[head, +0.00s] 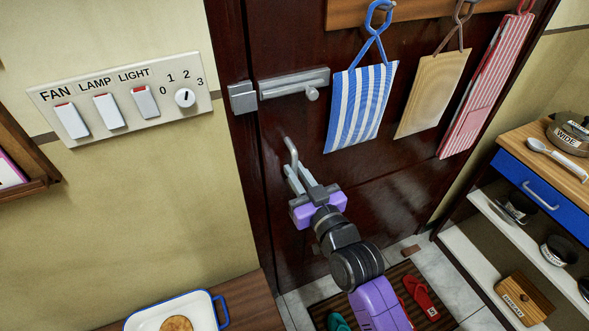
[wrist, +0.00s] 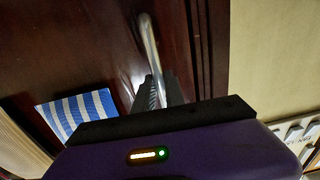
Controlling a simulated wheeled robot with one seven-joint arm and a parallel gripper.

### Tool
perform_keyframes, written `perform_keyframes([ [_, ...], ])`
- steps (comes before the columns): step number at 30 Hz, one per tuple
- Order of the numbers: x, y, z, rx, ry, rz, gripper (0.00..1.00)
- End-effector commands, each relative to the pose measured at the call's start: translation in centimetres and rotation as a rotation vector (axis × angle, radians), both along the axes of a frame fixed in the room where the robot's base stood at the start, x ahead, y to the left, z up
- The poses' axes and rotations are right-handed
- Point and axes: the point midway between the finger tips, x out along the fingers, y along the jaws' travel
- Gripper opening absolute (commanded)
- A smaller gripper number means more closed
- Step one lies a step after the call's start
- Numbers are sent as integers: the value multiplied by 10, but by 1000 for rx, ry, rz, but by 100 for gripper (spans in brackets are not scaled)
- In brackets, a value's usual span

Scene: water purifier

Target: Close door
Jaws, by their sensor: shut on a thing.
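The dark brown wooden door (head: 380,213) fills the middle of the head view and looks shut or nearly shut against its frame; I cannot tell whether a small gap is left. A silver bent handle (head: 291,152) stands on the door's left side, and it also shows in the wrist view (wrist: 148,45). My gripper (head: 298,178) is at the lower part of this handle, with its fingers shut on it. A silver sliding bolt (head: 292,85) sits above the handle. In the wrist view my gripper's fingertips (wrist: 157,88) meet the handle's lower end.
Striped and tan bags (head: 362,105) hang on the door from hooks. A switch panel (head: 120,100) is on the left wall. A shelf unit with a blue drawer (head: 542,188) stands right. Slippers (head: 420,296) lie on a floor mat. A white tray (head: 175,312) sits at lower left.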

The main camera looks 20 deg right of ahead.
Motion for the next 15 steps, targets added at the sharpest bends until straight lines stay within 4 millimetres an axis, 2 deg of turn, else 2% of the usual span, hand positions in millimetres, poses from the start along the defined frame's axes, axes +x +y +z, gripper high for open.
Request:
perform_keyframes([
  [1, -2, -2, -3, -1, 5, -4, 18],
  [3, -1, -2, -2, -1, 4, -4, 32],
  [4, -1, -2, -2, -1, 4, -4, 35],
  [15, -4, -1, -1, 0, 1, -2, 35],
])
